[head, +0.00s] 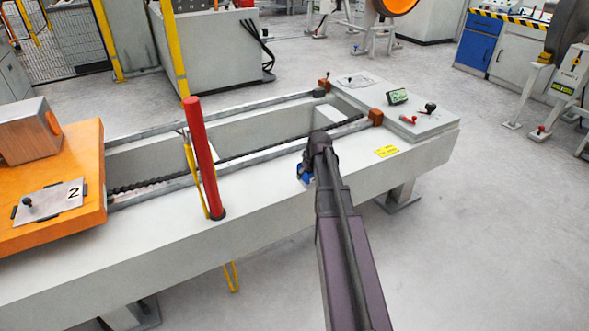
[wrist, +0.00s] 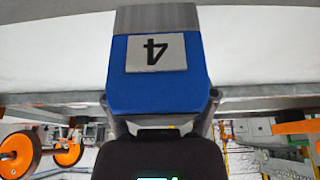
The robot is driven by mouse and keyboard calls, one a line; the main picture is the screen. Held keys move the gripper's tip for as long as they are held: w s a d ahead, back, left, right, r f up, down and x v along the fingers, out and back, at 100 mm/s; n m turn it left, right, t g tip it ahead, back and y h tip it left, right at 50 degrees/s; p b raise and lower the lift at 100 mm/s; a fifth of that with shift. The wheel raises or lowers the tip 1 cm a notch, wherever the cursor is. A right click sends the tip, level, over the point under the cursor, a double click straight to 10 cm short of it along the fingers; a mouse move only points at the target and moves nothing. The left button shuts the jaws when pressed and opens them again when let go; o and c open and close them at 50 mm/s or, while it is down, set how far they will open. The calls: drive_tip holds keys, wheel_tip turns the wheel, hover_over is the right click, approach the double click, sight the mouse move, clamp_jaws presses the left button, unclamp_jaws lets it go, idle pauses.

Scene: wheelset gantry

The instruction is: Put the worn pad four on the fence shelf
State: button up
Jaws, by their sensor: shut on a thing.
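The worn pad four (wrist: 158,85) is a blue block with a grey end and a pale label reading 4, upside down in the wrist view. My gripper (wrist: 160,103) is shut on it, one finger on each side. In the head view a small blue patch (head: 304,174), seemingly the pad, shows beside the end of my arm, above the grey gantry beam's near side. My arm hides most of the gripper there. The wire fence (head: 80,35) stands at the far upper left; I cannot make out a shelf on it.
The long grey gantry bench (head: 270,215) lies across the middle, with a red post (head: 203,160) standing on it. An orange carriage (head: 85,160) with a plate marked 2 sits at left. Open floor (head: 490,230) lies to the right.

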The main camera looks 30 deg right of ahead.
drive_tip(key=shift+s+d+r, duration=0.15)
drive_tip(key=shift+s+d, duration=0.8)
drive_tip(key=shift+s, duration=0.2)
drive_tip(key=shift+s+d+r, duration=0.15)
drive_tip(key=shift+s+d, duration=0.8)
drive_tip(key=shift+s, duration=0.15)
wheel_tip(320, 180, up, 32)
drive_tip(key=p, duration=3.2)
drive_tip(key=shift+p, duration=0.35)
drive_tip(key=shift+s, duration=0.15)
